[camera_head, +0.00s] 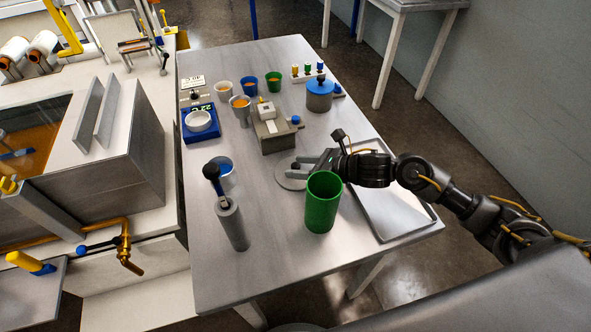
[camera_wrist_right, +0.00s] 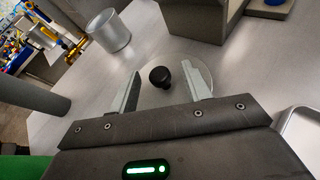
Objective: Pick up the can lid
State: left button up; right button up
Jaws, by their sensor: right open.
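The can lid (camera_head: 286,178) is a flat grey disc lying on the metal table, partly covered by my right gripper in the head view. In the right wrist view the lid (camera_wrist_right: 150,98) shows a round black knob (camera_wrist_right: 160,77). My right gripper (camera_head: 299,167) is low over the lid. In the wrist view its fingers (camera_wrist_right: 166,88) are open, one on each side of the knob, with a gap on both sides. I cannot tell its exact height. A green can (camera_head: 322,205) stands just in front of the gripper. My left gripper is not in view.
A shallow metal tray (camera_head: 395,218) lies right of the lid, under my right arm. A grey box-shaped device (camera_head: 277,138) stands behind the lid. A metal cup (camera_head: 229,180) and a grey cylinder (camera_head: 232,225) stand to the left. The table's front middle is clear.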

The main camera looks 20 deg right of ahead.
grip_shut()
jog(key=shift+r, duration=0.1)
notch_tip(320, 180, up, 18)
jog(key=b, duration=0.1)
dwell(0.7)
